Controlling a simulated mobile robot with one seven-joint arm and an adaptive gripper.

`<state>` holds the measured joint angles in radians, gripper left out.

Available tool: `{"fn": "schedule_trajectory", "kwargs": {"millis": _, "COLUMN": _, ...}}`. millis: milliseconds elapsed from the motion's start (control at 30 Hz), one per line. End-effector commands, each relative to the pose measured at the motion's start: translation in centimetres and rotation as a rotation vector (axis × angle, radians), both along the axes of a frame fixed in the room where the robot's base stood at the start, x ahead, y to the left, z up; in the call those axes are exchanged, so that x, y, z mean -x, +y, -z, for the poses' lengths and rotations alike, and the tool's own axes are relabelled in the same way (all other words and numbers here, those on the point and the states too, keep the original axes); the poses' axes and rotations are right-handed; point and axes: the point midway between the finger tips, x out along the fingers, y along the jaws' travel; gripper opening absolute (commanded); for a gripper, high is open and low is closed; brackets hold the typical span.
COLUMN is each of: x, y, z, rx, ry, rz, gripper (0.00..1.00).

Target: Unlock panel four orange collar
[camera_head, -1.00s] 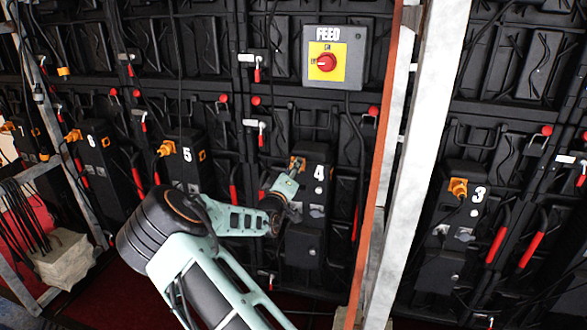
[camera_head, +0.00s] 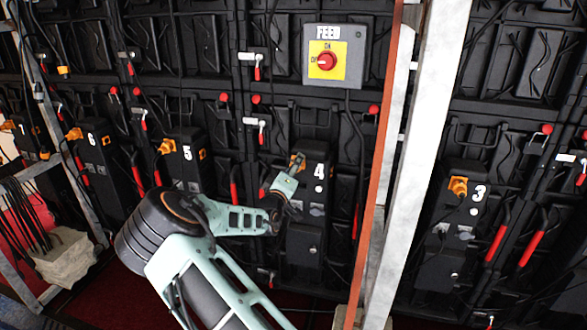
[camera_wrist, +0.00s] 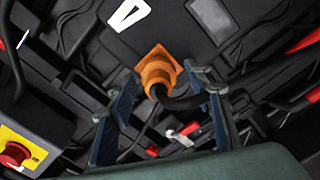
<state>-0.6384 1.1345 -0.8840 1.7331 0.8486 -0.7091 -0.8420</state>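The orange collar (camera_wrist: 158,70) of panel four sits on its square orange socket on the black box (camera_head: 304,240) marked 4. A black cable bends out of it to the right in the wrist view. My gripper (camera_wrist: 163,82) is open, with one blue-grey finger on each side of the collar and cable. Gaps show between the fingers and the collar, and I see no clear contact. In the head view my gripper (camera_head: 293,171) covers most of the collar, and only a little orange shows at its tips.
A grey FEED box with a red knob (camera_head: 326,62) is above panel four and at the left in the wrist view (camera_wrist: 14,153). A white post (camera_head: 418,150) with an orange edge stands right of panel four. Panels five (camera_head: 181,178) and three (camera_head: 455,215) flank it.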

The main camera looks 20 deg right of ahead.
Motion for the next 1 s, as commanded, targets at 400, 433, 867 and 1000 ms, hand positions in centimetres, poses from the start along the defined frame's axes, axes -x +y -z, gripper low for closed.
{"fn": "schedule_trajectory", "kwargs": {"millis": 400, "x": 2.4, "y": 1.7, "z": 0.0, "rx": -0.002, "ry": 0.001, "rz": -0.001, "gripper": 0.46}}
{"fn": "schedule_trajectory", "kwargs": {"millis": 433, "x": 2.9, "y": 2.1, "z": 0.0, "rx": -0.002, "ry": 0.0, "rz": -0.002, "gripper": 0.46}}
{"fn": "schedule_trajectory", "kwargs": {"millis": 867, "x": 9.3, "y": 6.3, "z": 0.0, "rx": -0.001, "ry": 0.0, "rz": 0.0, "gripper": 0.46}}
{"fn": "schedule_trajectory", "kwargs": {"millis": 1000, "x": 9.9, "y": 6.7, "z": 0.0, "rx": -0.001, "ry": -0.001, "rz": -0.001, "gripper": 0.46}}
